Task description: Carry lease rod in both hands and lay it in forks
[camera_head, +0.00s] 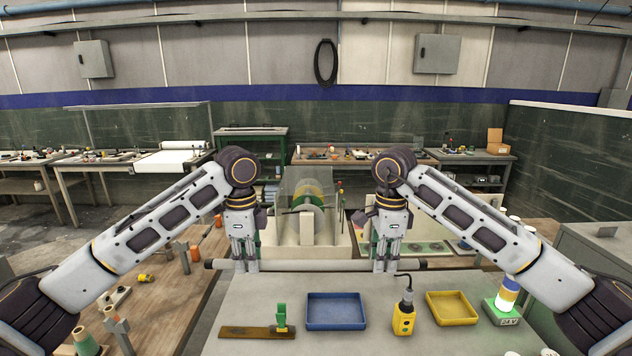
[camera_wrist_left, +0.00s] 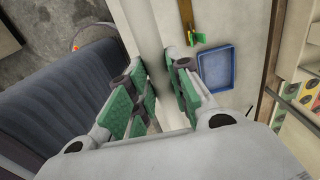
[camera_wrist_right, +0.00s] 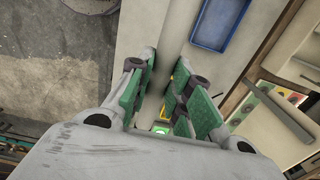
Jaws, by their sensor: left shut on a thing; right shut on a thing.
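The lease rod (camera_head: 315,265) is a long, light grey bar lying level across the head view, at the back edge of the grey worktop. My left gripper (camera_head: 245,267) is shut on it near its left end, which has a dark tip. My right gripper (camera_head: 384,267) is shut on it towards its right end. Both grippers point down, and the rod sticks out a little past each. The green finger pads show in the left wrist view (camera_wrist_left: 160,95) and the right wrist view (camera_wrist_right: 161,95). I cannot make out the forks with certainty.
On the grey worktop (camera_head: 240,305) stand a blue tray (camera_head: 336,311), a yellow tray (camera_head: 452,308), a yellow pendant control (camera_head: 404,318), a green-handled tool (camera_head: 281,318) and a signal lamp (camera_head: 506,300). A wooden bench (camera_head: 165,310) with small parts is at left. A machine with a clear cover (camera_head: 308,190) stands behind.

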